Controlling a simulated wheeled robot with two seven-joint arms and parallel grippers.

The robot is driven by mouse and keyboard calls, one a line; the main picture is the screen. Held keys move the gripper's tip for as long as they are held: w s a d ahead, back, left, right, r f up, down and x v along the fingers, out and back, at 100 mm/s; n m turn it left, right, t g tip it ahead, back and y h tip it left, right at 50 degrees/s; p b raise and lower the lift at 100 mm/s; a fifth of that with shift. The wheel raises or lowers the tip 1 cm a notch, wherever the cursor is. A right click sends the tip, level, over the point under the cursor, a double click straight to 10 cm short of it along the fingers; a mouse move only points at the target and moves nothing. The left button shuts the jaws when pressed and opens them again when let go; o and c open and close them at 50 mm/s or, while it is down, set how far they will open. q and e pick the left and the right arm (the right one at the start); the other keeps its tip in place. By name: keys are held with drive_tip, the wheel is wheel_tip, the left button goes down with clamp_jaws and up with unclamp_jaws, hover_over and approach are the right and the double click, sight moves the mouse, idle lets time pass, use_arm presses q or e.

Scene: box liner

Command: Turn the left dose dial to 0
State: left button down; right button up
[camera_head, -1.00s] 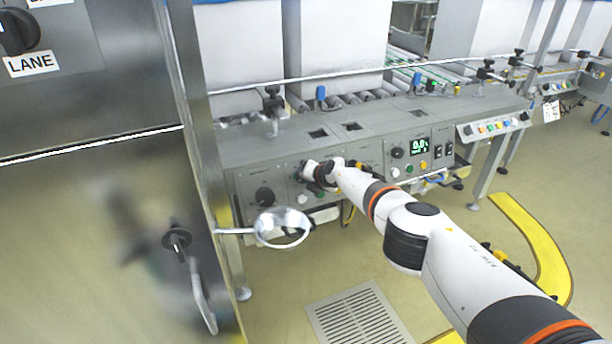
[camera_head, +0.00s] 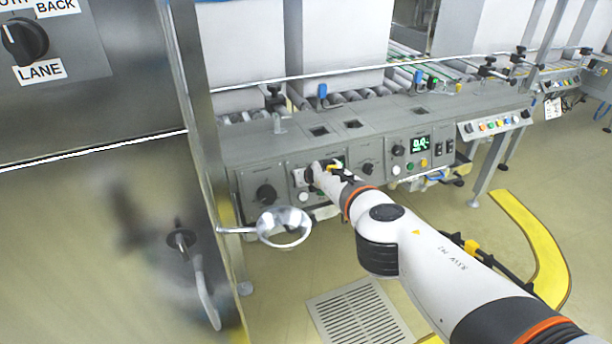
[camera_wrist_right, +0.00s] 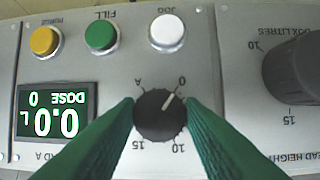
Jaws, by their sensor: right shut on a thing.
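The left dose dial (camera_wrist_right: 160,117) is a round black knob in the right wrist view, which shows the panel upside down. Its white pointer points at or very near the 0 mark. My right gripper (camera_wrist_right: 161,122) has its green fingers on either side of the knob and is shut on it. The display (camera_wrist_right: 56,112) beside it reads 0.0 L, with DOSE and 0 above. In the head view my right gripper (camera_head: 308,174) is at the front panel and hides most of the dial. My left gripper is not in view.
White, green and yellow buttons line the panel by the dial. A larger black knob (camera_head: 265,195) sits to the left, another dial (camera_head: 368,168) to the right. A round shiny disc (camera_head: 284,227) on a rod juts out below left, near a steel post (camera_head: 205,150).

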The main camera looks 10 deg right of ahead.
drive_tip(key=shift+f, duration=0.1)
idle(0.3)
drive_tip(key=o, duration=1)
